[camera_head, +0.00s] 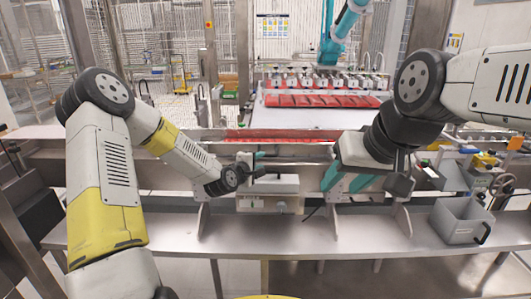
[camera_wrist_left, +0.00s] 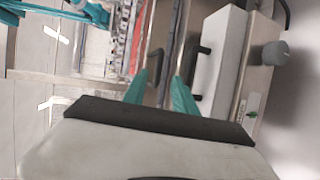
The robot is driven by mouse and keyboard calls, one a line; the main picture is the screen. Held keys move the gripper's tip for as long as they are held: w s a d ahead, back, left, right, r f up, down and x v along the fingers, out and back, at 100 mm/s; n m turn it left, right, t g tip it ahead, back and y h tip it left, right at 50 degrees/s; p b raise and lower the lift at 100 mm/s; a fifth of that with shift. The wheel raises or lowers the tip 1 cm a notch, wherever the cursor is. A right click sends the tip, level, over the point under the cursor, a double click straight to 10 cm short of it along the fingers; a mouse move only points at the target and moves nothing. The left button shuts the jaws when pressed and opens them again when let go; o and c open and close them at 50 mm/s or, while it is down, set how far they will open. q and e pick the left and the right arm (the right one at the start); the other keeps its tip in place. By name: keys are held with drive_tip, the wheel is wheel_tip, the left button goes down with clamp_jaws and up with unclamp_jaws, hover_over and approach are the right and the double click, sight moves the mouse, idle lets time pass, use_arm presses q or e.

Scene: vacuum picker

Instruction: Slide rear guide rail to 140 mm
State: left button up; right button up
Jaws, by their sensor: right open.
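The guide rails (camera_head: 285,147) appear as long metal bars running across the conveyor behind the bench; I cannot tell for sure which bar is the rear guide rail. My left gripper (camera_head: 251,158) is at the conveyor's near side, just above a white box. In the left wrist view its two teal fingers (camera_wrist_left: 160,76) are apart, with nothing visibly held. A dark handle (camera_wrist_left: 155,63) shows just beyond them near the metal rails; contact is not visible. My right gripper (camera_head: 346,181) has its teal fingers apart over the bench, right of the white box. No scale reading is legible.
The white box (camera_head: 268,186) has a dark handle and, in the left wrist view, a grey knob (camera_wrist_left: 275,53). Red strips (camera_head: 322,101) lie on the rear machine below a suction-picker row. The bench (camera_head: 240,240) is clear in front.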

sight(266, 156)
use_arm(q)
drive_tip(key=shift+w+f+n+t, duration=0.1)
drive_tip(key=shift+w+n+t, duration=0.2)
drive_tip(key=shift+w, duration=0.35)
drive_tip(key=x, duration=0.7)
drive_tip(key=shift+f, duration=0.1)
drive_tip(key=shift+c, duration=0.2)
clamp_jaws()
idle(0.6)
